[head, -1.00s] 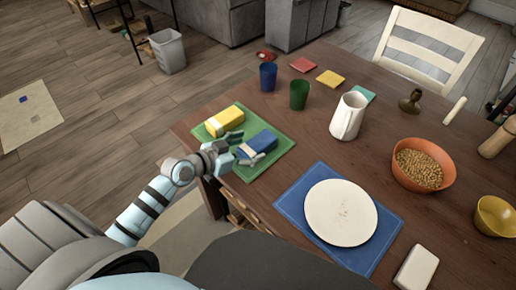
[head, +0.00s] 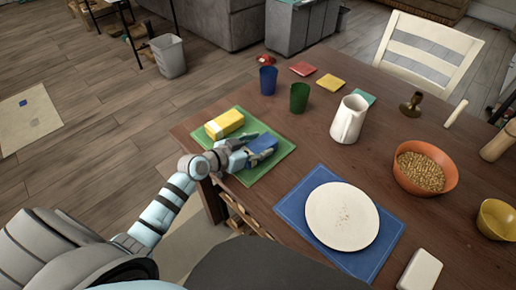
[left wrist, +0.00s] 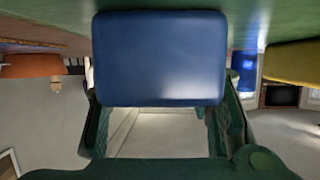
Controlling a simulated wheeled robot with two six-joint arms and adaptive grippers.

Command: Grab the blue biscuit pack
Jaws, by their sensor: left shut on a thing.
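The blue biscuit pack (head: 262,147) lies on the green placemat (head: 285,163) at the table's left end. My left gripper (head: 250,148) is shut on it, with the fingers on its sides; the fingers and hand hide part of the pack in the head view. In the left wrist view the blue end of the pack (left wrist: 160,58) fills the upper middle, between the gripper's fingers. A yellow pack (head: 224,124) lies on the same mat, just behind and left of the blue one. My right gripper is not in view.
A green cup (head: 299,97) and a blue cup (head: 268,80) stand behind the mat. A white pitcher (head: 349,119) stands to the right. A white plate (head: 341,215) lies on a blue placemat (head: 290,205) in front. The table's left edge is close to my arm.

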